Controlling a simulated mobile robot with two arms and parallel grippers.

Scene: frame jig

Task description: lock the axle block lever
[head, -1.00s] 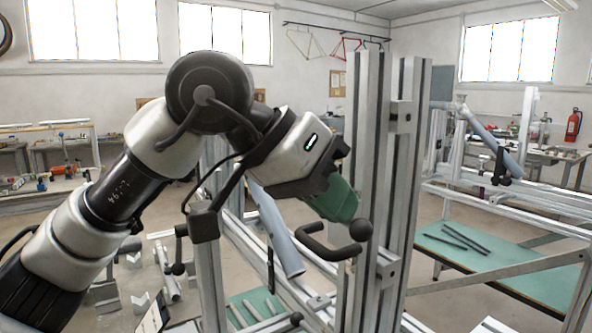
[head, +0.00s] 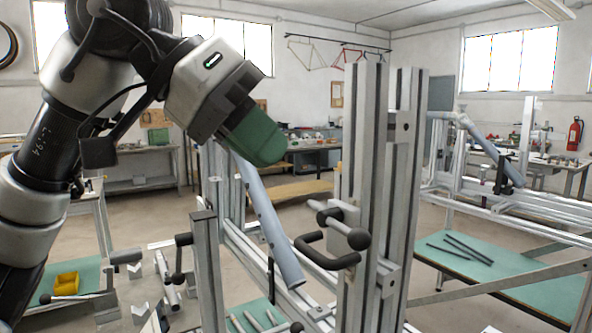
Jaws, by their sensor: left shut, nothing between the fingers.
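The axle block (head: 345,212) is a small grey block on the tall aluminium upright (head: 362,150), right of the middle. A lever (head: 338,226) with a dark ball at its near end slants across it. A black U-shaped handle (head: 322,255) sticks out just below. I cannot tell whether the lever is locked. My left gripper (head: 274,152), with green fingers, is shut and empty. It appears above and left of the lever, apart from it. My right gripper is not in view.
A blue-grey tube (head: 268,222) slants down left of the upright. A shorter post (head: 207,265) stands at the lower left. A second upright (head: 408,150) stands close on the right. A green-topped table (head: 500,275) with dark rods is at the right.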

